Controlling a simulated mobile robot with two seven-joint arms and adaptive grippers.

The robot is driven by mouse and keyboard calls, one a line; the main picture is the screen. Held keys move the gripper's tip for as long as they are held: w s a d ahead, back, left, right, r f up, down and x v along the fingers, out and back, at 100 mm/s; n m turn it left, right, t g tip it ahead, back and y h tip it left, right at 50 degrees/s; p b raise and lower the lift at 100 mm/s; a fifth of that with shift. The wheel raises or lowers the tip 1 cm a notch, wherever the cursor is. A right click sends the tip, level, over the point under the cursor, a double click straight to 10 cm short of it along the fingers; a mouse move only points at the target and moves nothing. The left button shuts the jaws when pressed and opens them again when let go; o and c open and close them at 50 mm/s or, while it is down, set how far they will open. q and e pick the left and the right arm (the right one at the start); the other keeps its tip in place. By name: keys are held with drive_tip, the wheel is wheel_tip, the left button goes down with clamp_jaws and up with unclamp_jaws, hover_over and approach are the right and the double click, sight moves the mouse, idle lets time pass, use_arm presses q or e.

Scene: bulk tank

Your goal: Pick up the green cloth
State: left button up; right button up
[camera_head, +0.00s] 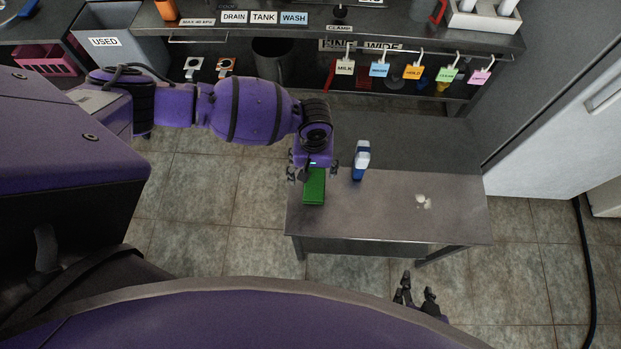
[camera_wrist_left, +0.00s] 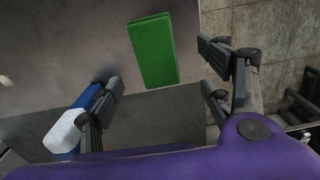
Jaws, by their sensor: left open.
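The green cloth (camera_head: 314,187) lies folded flat on the grey metal table (camera_head: 386,222), near its left edge. In the left wrist view the cloth (camera_wrist_left: 153,50) shows beyond the fingers, between their lines and apart from both. My left gripper (camera_head: 312,172) is over the far end of the cloth, and partly hides it in the head view. Its fingers are spread wide in the left wrist view (camera_wrist_left: 163,88), with nothing between them. My right gripper (camera_head: 416,292) is near the table's front edge, with its fingers apart and empty.
A blue and white bottle (camera_head: 361,160) stands on the table just right of my left gripper. Behind is a shelf with hanging colored tags (camera_head: 412,72) and a grey bin marked USED (camera_head: 115,42).

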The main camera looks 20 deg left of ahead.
sight(315, 182)
use_arm(q)
drive_tip(key=f, duration=0.6)
drive_tip(key=shift+d+b, duration=0.3)
drive_tip(key=shift+b, duration=0.05)
drive_tip(key=shift+w+f, duration=0.1)
drive_tip(key=shift+f, duration=0.3)
use_arm(e)
drive_tip(key=shift+a+f, duration=0.4)
drive_tip(key=shift+f, duration=0.05)
use_arm(q)
drive_tip(key=c, duration=1.2)
use_arm(e)
drive_tip(key=shift+s+d, duration=0.1)
drive_tip(key=shift+d, duration=0.2)
use_arm(q)
drive_tip(key=shift+r, duration=0.15)
